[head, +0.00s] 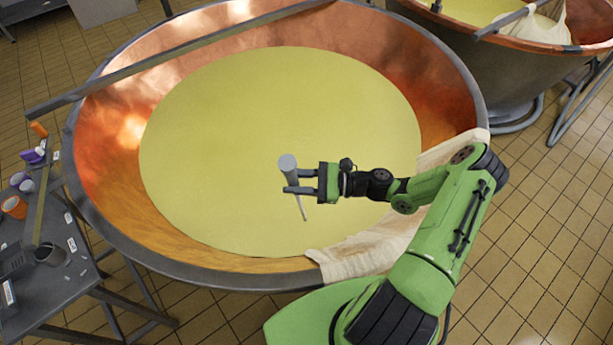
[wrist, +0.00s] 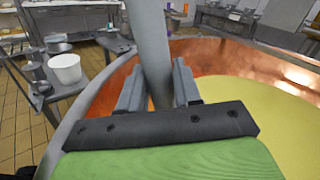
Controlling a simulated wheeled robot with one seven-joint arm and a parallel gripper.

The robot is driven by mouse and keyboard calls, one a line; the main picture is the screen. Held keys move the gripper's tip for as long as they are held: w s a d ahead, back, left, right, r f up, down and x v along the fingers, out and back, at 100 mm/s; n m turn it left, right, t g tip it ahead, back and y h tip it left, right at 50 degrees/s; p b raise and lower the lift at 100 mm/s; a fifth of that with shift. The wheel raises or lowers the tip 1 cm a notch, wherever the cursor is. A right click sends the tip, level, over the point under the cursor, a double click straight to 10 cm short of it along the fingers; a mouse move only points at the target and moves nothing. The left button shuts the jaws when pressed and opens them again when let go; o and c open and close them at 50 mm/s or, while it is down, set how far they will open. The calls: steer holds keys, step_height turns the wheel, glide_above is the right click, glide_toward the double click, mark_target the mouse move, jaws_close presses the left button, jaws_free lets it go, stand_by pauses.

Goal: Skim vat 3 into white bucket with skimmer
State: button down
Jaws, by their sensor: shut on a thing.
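A large copper vat (head: 105,110) full of pale yellow liquid (head: 270,110) fills the middle of the head view; I see no number on it. My gripper (head: 290,181) is over the liquid, right of its centre, shut on the grey handle of a tool, which I take for the skimmer (head: 288,162). The handle also rises between the fingers in the wrist view (wrist: 148,40). Its thin lower end points down towards the liquid; whether it touches is unclear, and no skimming plate shows. A white bucket (wrist: 66,69) stands on a side table in the wrist view.
A grey bar (head: 190,48) crosses the vat's far left rim. Pale cloth (head: 365,255) hangs over the near right rim, close to my arm. A grey table (head: 60,290) with small cups stands at the left. Another vat (head: 500,70) is at the top right.

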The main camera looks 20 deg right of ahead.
steer(key=s+a+p+x, duration=0.1)
steer(key=s+p+x, duration=0.15)
steer(key=x, duration=0.95)
step_height(320, 180, up, 36)
steer(key=p, duration=0.6)
steer(key=shift+p, duration=0.35)
steer(key=shift+s+r, duration=0.1)
steer(key=shift+r, duration=0.05)
stand_by(0.7)
stand_by(0.4)
